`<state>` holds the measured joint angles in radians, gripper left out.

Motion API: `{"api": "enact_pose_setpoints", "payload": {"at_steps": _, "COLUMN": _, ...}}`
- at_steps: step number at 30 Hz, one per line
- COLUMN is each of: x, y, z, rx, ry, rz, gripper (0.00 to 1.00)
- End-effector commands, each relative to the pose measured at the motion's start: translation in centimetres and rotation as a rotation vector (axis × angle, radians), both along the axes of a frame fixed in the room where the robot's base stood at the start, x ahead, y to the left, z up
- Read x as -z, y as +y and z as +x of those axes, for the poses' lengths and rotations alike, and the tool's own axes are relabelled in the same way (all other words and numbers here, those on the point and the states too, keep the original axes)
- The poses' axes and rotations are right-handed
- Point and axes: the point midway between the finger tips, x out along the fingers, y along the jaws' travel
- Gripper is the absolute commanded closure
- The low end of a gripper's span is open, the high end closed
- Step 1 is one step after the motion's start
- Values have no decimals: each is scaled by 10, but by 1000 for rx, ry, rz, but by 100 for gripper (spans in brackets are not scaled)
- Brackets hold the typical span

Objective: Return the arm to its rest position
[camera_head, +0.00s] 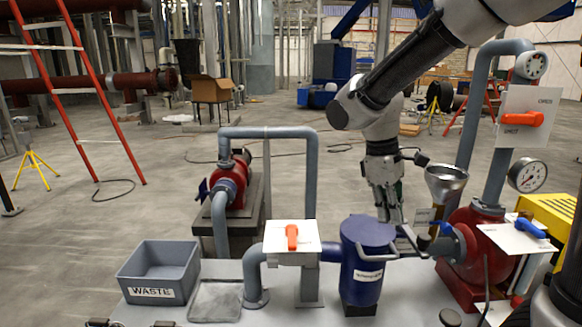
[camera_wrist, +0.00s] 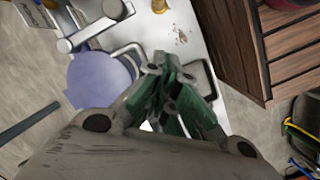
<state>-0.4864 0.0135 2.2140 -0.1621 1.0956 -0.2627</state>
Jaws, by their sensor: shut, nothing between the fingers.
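My arm reaches in from the upper right of the head view and bends down at the elbow. My gripper (camera_head: 391,217) points down, above and just behind the right side of the blue filter canister (camera_head: 366,268). In the wrist view my gripper (camera_wrist: 171,66) has its green-sided fingers together, with nothing seen between them. The canister's round blue lid (camera_wrist: 100,80) lies left of the fingers there. Whether the fingertips touch anything beneath is not clear.
A grey WASTE bin (camera_head: 160,273) and a flat tray (camera_head: 215,300) stand at the left of the bench. An orange-handled valve (camera_head: 292,237), a metal funnel (camera_head: 446,183), a red pump (camera_head: 475,255) and a gauge (camera_head: 528,175) crowd the arm. A slatted wooden surface (camera_wrist: 255,45) is at right.

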Motion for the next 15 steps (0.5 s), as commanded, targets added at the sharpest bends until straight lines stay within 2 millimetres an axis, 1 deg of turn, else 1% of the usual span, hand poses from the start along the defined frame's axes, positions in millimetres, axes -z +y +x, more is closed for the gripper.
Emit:
{"api": "enact_pose_setpoints", "payload": {"at_steps": 1, "x": -6, "y": -11, "z": -11, "rx": 76, "ry": -34, "rz": 27, "gripper": 100}}
{"api": "enact_pose_setpoints", "payload": {"at_steps": 5, "x": -18, "y": -40, "z": -41, "rx": 288, "ry": -123, "rz": 106, "gripper": 100}}
{"api": "enact_pose_setpoints", "payload": {"at_steps": 9, "x": -32, "y": -74, "z": -80, "rx": 517, "ry": -243, "rz": 204, "gripper": 100}}
{"api": "enact_pose_setpoints", "payload": {"at_steps": 12, "x": -40, "y": -95, "z": -106, "rx": 640, "ry": -330, "rz": 263, "gripper": 100}}
{"api": "enact_pose_setpoints", "payload": {"at_steps": 15, "x": -48, "y": -112, "z": -127, "rx": 712, "ry": -407, "rz": 298, "gripper": 100}}
